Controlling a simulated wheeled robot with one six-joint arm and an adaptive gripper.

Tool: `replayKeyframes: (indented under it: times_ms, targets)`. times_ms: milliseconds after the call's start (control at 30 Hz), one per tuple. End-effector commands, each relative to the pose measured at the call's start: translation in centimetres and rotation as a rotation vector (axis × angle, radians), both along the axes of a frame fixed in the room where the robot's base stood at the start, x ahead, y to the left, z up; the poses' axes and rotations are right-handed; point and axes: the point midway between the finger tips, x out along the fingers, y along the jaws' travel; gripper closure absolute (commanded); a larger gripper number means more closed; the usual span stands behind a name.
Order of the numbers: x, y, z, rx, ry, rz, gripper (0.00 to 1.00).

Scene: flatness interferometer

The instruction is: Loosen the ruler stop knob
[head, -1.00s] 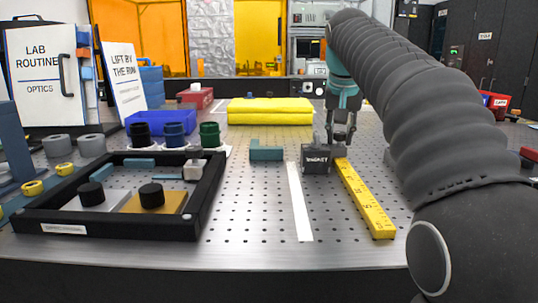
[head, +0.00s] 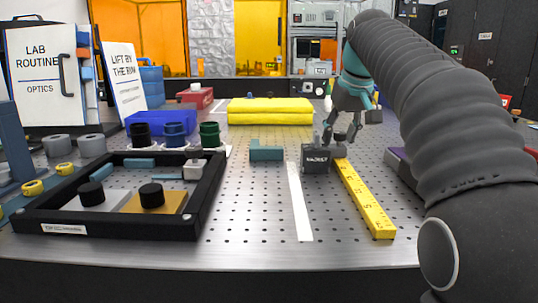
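The yellow ruler (head: 367,205) lies on the perforated metal table, right of centre, running away from me. A dark labelled block (head: 316,160) stands at the left of its far end. A smaller grey piece (head: 341,151) sits at the ruler's far end, beside the block. I cannot make out a separate knob there; it may be hidden or too small. My gripper (head: 342,135) is above and just behind this grey piece, tilted, with its fingers spread and nothing seen between them. I cannot tell whether a fingertip touches anything.
A white strip (head: 300,205) lies left of the ruler. A teal angle piece (head: 266,152) sits farther left. A black-framed tray (head: 70,232) fills the left front. The table in front of the teal piece is clear.

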Motion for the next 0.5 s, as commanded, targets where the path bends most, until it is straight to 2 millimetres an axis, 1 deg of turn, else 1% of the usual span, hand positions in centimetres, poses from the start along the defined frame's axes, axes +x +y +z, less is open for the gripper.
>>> replayKeyframes:
  times_ms: [167,500]
  targets:
    - [-0.1,0.0,0.4,0.000,-0.002,-0.001,0.52]
    - [-1.2,-0.3,3.1,0.000,-0.002,-0.001,0.52]
